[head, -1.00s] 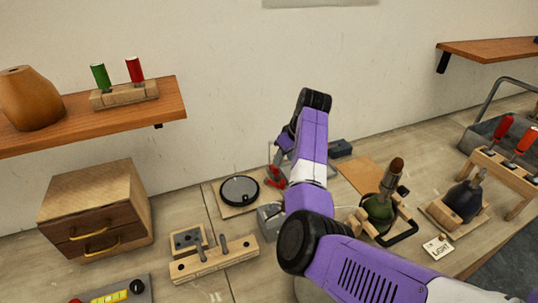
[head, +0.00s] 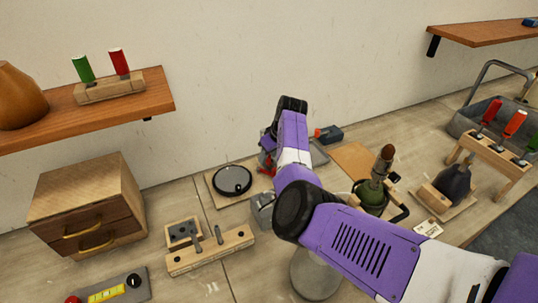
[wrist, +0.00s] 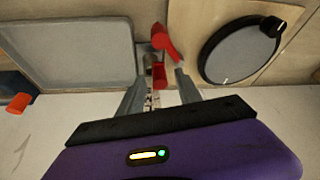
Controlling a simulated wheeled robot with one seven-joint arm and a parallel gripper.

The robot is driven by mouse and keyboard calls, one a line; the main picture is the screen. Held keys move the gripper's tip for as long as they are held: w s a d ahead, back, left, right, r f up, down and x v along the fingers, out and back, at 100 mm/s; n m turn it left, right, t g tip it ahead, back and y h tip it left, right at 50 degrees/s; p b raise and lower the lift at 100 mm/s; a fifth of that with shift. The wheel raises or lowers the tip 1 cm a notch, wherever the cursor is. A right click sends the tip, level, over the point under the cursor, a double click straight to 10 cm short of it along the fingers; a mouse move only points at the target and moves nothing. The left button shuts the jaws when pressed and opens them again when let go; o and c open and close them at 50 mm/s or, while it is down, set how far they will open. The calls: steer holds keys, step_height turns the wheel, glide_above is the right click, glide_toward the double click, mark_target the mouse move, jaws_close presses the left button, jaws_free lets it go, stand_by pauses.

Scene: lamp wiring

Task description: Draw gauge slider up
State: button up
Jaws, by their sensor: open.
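A small red part (wrist: 159,76), which looks like the gauge slider, sits by a metal post with tick marks below it. A red arm-like piece (wrist: 163,40) stands just beyond it. My gripper (wrist: 163,70) is open, with one finger on each side of the red slider. I cannot tell whether the fingers touch it. In the head view, red parts of the gauge (head: 267,168) show beside my arm, which hides most of the gauge and the fingertips.
A round grey dial (head: 232,180) on a wooden board lies left of the gauge. A grey panel (wrist: 70,50) is on its other side. A wooden block with metal pegs (head: 210,250) and a green bottle-like item (head: 370,195) stand near my arm.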

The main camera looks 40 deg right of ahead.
jaws_close()
stand_by(1.4)
